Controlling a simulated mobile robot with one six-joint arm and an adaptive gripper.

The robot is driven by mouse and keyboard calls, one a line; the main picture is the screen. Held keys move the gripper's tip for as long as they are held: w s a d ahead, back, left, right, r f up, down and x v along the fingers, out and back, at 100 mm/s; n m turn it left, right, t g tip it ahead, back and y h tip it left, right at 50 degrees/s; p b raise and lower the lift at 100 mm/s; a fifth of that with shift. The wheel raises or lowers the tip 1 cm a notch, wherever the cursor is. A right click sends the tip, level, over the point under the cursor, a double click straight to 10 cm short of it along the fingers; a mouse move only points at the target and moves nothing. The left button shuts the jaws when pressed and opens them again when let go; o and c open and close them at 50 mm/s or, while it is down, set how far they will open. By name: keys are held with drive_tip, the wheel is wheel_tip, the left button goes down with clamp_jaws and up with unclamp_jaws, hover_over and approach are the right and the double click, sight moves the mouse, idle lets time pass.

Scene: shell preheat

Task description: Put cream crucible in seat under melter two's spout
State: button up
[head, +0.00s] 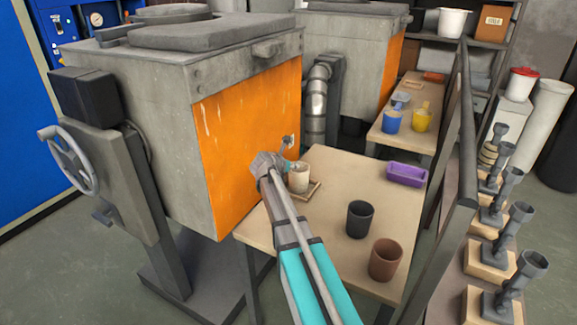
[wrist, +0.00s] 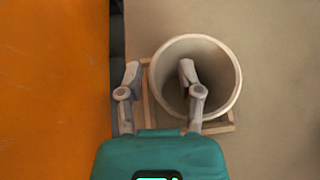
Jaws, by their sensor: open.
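The cream crucible (head: 299,178) stands upright at the wooden seat frame (head: 315,190) on the near table, beside the orange front of the near melter (head: 240,130). A small spout (head: 287,140) juts from that front above the crucible. My gripper (head: 291,165) is open at the crucible's rim. In the wrist view, my gripper (wrist: 160,73) has its right finger over the crucible's opening and its left finger outside the left wall. The crucible (wrist: 226,95) covers most of the seat frame (wrist: 148,113), so whether its base sits fully inside is hidden.
On the same table (head: 345,175) are a black cup (head: 360,220), a brown cup (head: 386,260) and a purple tray (head: 407,174). A second melter (head: 350,60) and table with blue and yellow cups stand behind. A grey rail (head: 440,250) runs along the right.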

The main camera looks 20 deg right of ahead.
drive_tip(key=p+v, duration=0.5)
drive_tip(key=v, duration=0.6)
drive_tip(key=shift+a, duration=0.15)
drive_tip(key=shift+s+r, duration=0.1)
drive_tip(key=shift+s, duration=0.05)
drive_tip(key=s+a+f+m+g+y, duration=0.1)
drive_tip(key=s+a+f+m, duration=0.1)
drive_tip(key=s+m, duration=0.2)
drive_tip(key=s+a+f+m+g+y, duration=0.1)
drive_tip(key=s+a+f+m+y, duration=0.1)
drive_tip(key=s+m, duration=0.2)
drive_tip(key=s+a+f+m+g+y, duration=0.1)
drive_tip(key=s+f+m+y, duration=0.1)
drive_tip(key=s+m, duration=0.3)
drive_tip(key=shift+a+f+m+g, duration=0.4)
drive_tip(key=shift+f, duration=0.2)
drive_tip(key=s+a+f+m+g+y, duration=0.2)
drive_tip(key=s+a+m+y, duration=0.3)
drive_tip(key=s+a+m, duration=0.3)
drive_tip(key=shift+s+a+f+m+g, duration=0.25)
drive_tip(key=shift+s+m+g, duration=0.15)
drive_tip(key=shift+s+m, duration=1.05)
